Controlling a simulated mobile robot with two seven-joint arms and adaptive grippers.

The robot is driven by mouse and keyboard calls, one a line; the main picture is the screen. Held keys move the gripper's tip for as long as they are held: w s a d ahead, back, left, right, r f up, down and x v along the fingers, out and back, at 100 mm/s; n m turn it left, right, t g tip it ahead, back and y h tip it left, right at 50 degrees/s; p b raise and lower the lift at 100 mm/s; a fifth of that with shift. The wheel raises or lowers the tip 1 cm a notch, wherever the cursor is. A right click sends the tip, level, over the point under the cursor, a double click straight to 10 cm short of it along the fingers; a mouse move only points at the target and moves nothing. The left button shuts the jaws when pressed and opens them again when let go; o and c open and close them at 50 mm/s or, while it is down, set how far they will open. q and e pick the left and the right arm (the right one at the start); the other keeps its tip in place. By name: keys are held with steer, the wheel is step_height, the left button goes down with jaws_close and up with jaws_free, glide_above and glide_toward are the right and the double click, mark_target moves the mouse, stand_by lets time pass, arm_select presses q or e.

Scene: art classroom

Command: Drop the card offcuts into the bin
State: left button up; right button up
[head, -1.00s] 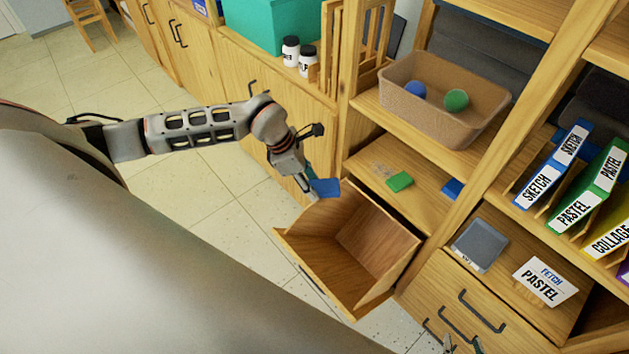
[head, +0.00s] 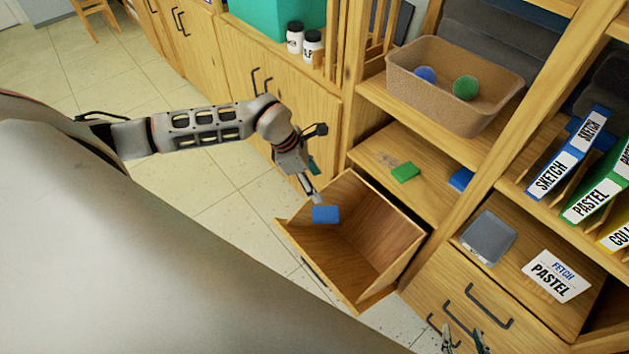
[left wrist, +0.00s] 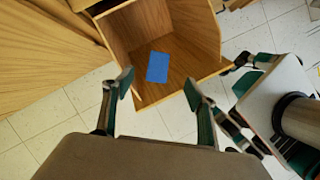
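The bin is an open wooden box (head: 401,262) pulled out below the shelf. A blue card offcut (head: 325,214) shows over the bin's inside, below my left gripper (head: 311,194). In the left wrist view, this blue card (left wrist: 157,67) lies beyond the spread, empty fingers (left wrist: 157,85). I cannot tell whether it is falling or resting. A green offcut (head: 405,172) and another blue offcut (head: 461,179) lie on the shelf. My right gripper (head: 464,341) is at the bottom edge of the head view, its fingers apart.
A brown basket (head: 400,88) with a blue and a green ball stands on the shelf above. Coloured folders (head: 567,155) fill the right shelf. Floor left of the bin is clear.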

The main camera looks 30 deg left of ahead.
arm_select(q)
steer(key=v, duration=1.2)
stand_by(0.9)
